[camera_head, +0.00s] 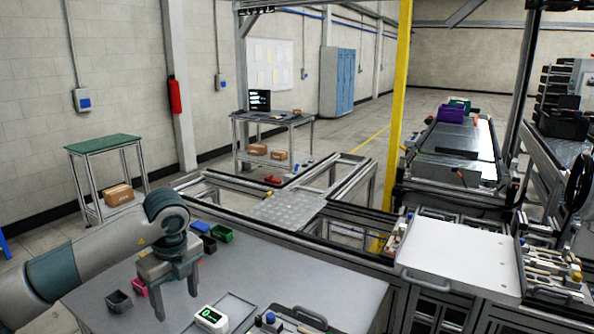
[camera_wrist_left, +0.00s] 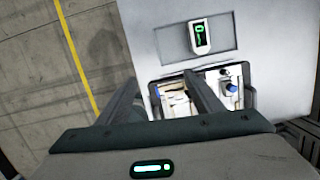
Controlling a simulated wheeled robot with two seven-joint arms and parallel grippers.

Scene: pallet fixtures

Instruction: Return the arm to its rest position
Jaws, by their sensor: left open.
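My left arm (camera_head: 90,262) comes in from the left in the head view. Its gripper (camera_head: 176,298) points down above the grey table (camera_head: 330,285), with its two fingers apart and nothing seen between them. In the left wrist view the fingers (camera_wrist_left: 165,103) stand apart over the table's edge, near a tray of tools (camera_wrist_left: 178,103). My right gripper is in neither view.
Small bins in black (camera_head: 118,302), pink (camera_head: 140,287) and green (camera_head: 222,233) stand on the table around the gripper. A white device with a green display (camera_head: 211,318) lies to its right. A tool tray (camera_head: 290,320) sits at the front edge.

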